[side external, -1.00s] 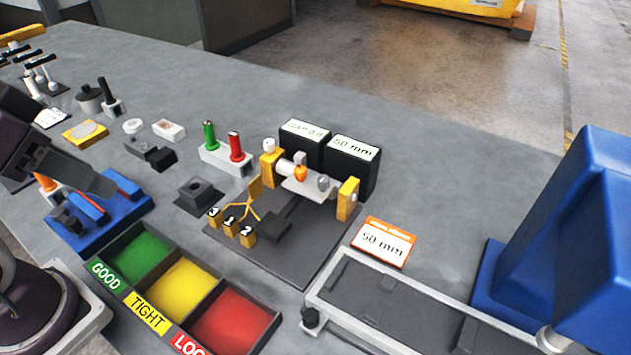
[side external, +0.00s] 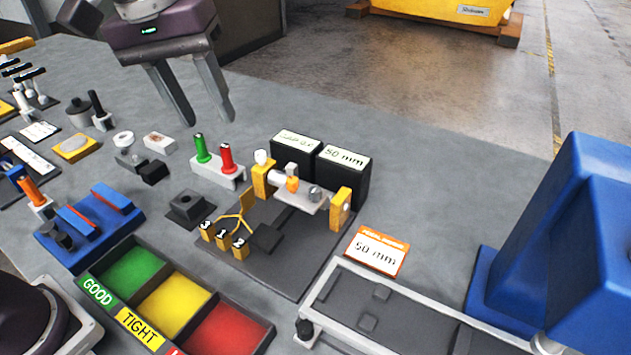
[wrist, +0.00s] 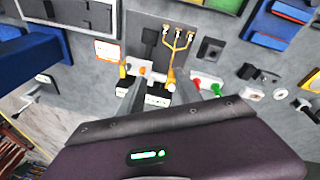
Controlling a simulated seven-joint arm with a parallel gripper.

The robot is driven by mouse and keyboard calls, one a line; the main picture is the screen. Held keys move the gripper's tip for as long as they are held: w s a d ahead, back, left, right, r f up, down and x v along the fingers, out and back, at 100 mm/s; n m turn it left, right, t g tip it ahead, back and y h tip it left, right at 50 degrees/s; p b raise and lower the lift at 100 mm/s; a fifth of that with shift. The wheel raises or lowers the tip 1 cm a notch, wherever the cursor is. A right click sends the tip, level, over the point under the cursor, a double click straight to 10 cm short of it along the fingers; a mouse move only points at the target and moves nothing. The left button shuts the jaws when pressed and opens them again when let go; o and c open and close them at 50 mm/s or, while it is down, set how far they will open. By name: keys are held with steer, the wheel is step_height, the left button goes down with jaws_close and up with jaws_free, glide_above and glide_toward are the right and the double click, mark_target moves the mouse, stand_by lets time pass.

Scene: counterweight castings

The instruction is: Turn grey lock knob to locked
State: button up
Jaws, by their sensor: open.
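A small grey knob (side external: 315,193), which I take for the lock knob, stands on the white plate (side external: 300,201) of the fixture, right of an orange part (side external: 292,184) and left of a yellow end block (side external: 340,207). Its turn position is too small to read. My gripper (side external: 209,120) is open and empty, fingers pointing down, above the bench and up-left of the fixture in the side view. In the wrist view the fixture's orange part (wrist: 142,70) shows near my fingers, apart in height; the grey knob is not clear there.
Two black blocks (side external: 342,178) stand behind the fixture. Green and red posts (side external: 226,158) stand to its left. Numbered yellow tags (side external: 222,238), a sorting tray (side external: 170,305), an orange-edged card (side external: 376,250) and a conveyor-like tray (side external: 330,285) lie in front.

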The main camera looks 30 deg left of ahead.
steer(key=w+d+f+n+g, duration=0.1)
steer(key=w+d+f, duration=0.2)
steer(key=w+d, duration=0.15)
steer(key=n+g+y, duration=0.1)
steer(key=n, duration=0.2)
glide_above(315, 189)
step_height(315, 189, down, 6)
steer(key=shift+a+f, duration=0.1)
steer(key=shift+a, duration=0.05)
step_height(315, 189, down, 7)
steer(key=shift+f, duration=0.15)
steer(key=shift+c, duration=0.2)
jaws_close()
